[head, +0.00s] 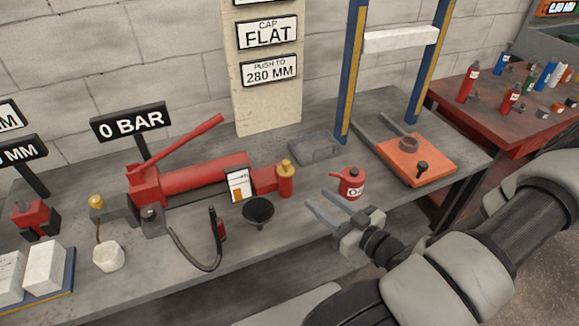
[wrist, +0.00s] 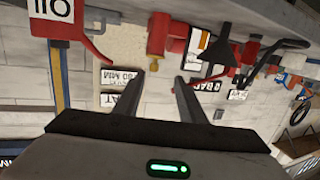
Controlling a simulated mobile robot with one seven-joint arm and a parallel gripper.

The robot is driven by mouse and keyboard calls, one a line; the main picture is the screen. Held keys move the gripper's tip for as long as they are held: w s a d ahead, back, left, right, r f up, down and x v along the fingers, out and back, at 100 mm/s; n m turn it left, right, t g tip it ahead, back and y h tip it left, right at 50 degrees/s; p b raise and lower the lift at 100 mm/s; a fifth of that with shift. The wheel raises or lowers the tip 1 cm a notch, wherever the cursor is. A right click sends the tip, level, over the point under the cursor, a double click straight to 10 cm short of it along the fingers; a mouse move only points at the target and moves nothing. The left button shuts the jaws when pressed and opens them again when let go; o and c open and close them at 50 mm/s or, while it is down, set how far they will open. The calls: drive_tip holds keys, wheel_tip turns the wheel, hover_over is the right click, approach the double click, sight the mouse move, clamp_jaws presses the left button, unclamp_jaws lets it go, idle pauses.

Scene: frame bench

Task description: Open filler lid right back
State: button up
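The red hand pump (head: 205,175) lies on the bench with its lever raised. At its right end stands a short red filler neck (head: 286,184) topped by a brass-coloured cap (head: 286,165), which looks closed. In the wrist view the red neck (wrist: 160,32) appears upside down, beyond and between the fingertips. My gripper (head: 318,197) is open and empty above the front of the bench, to the right of and nearer than the neck. Its two fingers (wrist: 160,78) are apart in the wrist view and touch nothing that I can see.
A black funnel (head: 258,210) and a black hose (head: 185,255) lie in front of the pump. A red oil can (head: 352,183) stands close behind my gripper. An orange plate (head: 418,160) sits under a blue-and-yellow frame (head: 352,70) at right.

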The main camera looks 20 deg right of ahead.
sight(288, 164)
drive_tip(key=shift+m+t, duration=0.5)
drive_tip(key=shift+t, duration=0.3)
drive_tip(key=x, duration=1.1)
drive_tip(key=r+x, duration=0.1)
drive_tip(key=x, duration=0.4)
drive_tip(key=shift+w+d, duration=0.2)
drive_tip(key=shift+w, duration=0.2)
clamp_jaws()
